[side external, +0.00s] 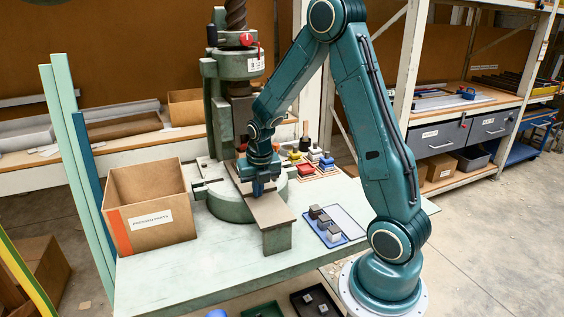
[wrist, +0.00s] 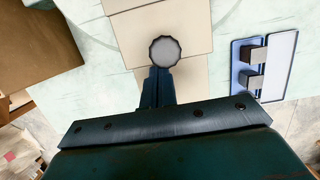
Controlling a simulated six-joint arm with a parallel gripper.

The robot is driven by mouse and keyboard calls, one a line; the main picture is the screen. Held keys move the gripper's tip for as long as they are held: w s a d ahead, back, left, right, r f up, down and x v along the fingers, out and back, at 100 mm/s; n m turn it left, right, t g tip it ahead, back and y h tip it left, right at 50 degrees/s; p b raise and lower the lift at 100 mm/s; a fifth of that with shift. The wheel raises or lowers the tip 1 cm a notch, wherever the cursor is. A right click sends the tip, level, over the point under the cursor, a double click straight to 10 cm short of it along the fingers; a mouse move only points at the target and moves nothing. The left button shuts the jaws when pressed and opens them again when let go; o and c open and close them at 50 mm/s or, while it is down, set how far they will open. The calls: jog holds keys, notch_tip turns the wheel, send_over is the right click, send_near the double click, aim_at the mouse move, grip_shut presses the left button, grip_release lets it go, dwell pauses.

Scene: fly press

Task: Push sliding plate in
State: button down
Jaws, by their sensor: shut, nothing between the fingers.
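The sliding plate (side external: 270,212) is a long beige-grey strip that sticks out from the fly press (side external: 232,205) towards the table's front edge. In the wrist view the beige plate (wrist: 190,35) runs up the middle, with seams across it. A round grey knob (wrist: 165,52) with a dark notched rim stands on it. My gripper (side external: 258,191) is shut and empty, pointing down over the plate close to the press. In the wrist view the fingertips (wrist: 158,72) are right at the near side of the knob. I cannot tell whether they touch it. My gripper hides the knob in the side view.
A cardboard box (side external: 150,205) stands left of the press. A blue tray (side external: 328,232) with several metal blocks and a pale tray (side external: 346,222) lie right of the plate. Small coloured items (side external: 310,165) sit behind. The table's front left (side external: 190,270) is clear.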

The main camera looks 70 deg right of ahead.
jog(key=shift+w+d+r, duration=0.1)
jog(key=shift+d+r, duration=0.05)
jog(key=shift+s+a, duration=1.6)
jog(key=v, duration=0.9)
jog(key=shift+r, duration=0.35)
jog(key=shift+s+a, duration=0.1)
jog(key=shift+a, duration=0.05)
